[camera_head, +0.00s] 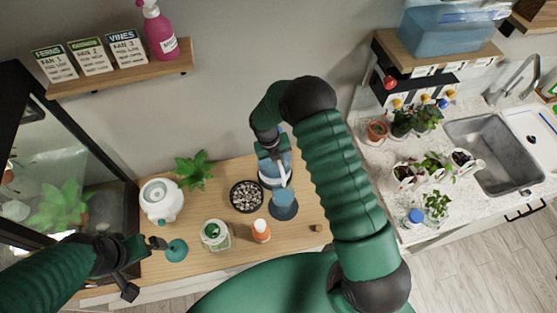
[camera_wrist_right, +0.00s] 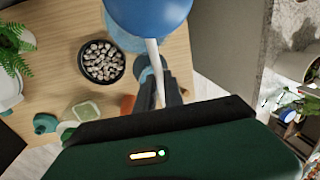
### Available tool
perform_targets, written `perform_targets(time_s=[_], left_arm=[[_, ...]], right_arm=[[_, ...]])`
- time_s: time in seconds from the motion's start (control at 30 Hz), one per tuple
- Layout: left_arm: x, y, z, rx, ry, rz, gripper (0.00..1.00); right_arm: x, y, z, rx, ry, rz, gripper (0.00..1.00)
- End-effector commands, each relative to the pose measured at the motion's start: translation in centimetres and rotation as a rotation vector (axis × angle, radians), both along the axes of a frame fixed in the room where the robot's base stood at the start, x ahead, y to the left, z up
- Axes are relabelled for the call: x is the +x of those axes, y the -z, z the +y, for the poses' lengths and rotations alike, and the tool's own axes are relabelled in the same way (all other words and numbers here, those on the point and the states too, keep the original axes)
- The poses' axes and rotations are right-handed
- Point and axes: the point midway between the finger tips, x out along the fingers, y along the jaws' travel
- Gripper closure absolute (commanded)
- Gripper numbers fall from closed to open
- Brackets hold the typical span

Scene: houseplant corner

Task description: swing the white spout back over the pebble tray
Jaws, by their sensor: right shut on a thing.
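The white spout (camera_head: 282,174) comes off a blue water vessel (camera_head: 268,174) at the back of the wooden table. It points forward, toward a blue cup (camera_head: 283,198) on a dark round base, to the right of the pebble tray. The pebble tray (camera_head: 246,210) is a round dark dish of pale stones; it also shows in the right wrist view (camera_wrist_right: 102,79). My right gripper (camera_wrist_right: 160,92) is shut on the white spout (camera_wrist_right: 152,56); the fingertips are partly hidden. My left gripper (camera_head: 158,243) is low at the left, near a teal round object (camera_head: 176,250); its jaw gap is unclear.
A white round pot (camera_head: 160,201) and a fern (camera_head: 194,170) stand left of the tray. A glass jar (camera_head: 215,235) and an orange bottle with a white cap (camera_head: 261,231) stand in front. A counter with plants and a sink (camera_head: 490,150) is at right.

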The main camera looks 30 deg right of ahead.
Motion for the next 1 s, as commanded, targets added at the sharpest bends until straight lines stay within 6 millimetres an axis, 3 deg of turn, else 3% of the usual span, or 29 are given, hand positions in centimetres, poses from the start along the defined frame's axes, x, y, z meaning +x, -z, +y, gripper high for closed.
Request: perform_targets(time_s=[0.57, 1.0], left_arm=[[0.0, 0.7, 0.0, 0.0, 0.0, 0.0, 0.0], [0.0, 3.7, 0.0, 0.0, 0.0, 0.0, 0.0]], right_arm=[[0.3, 0.1, 0.7, 0.0, 0.078, -0.001, 1.0], [2.2, 0.4, 3.6, 0.001, 0.437, -0.003, 1.0]])
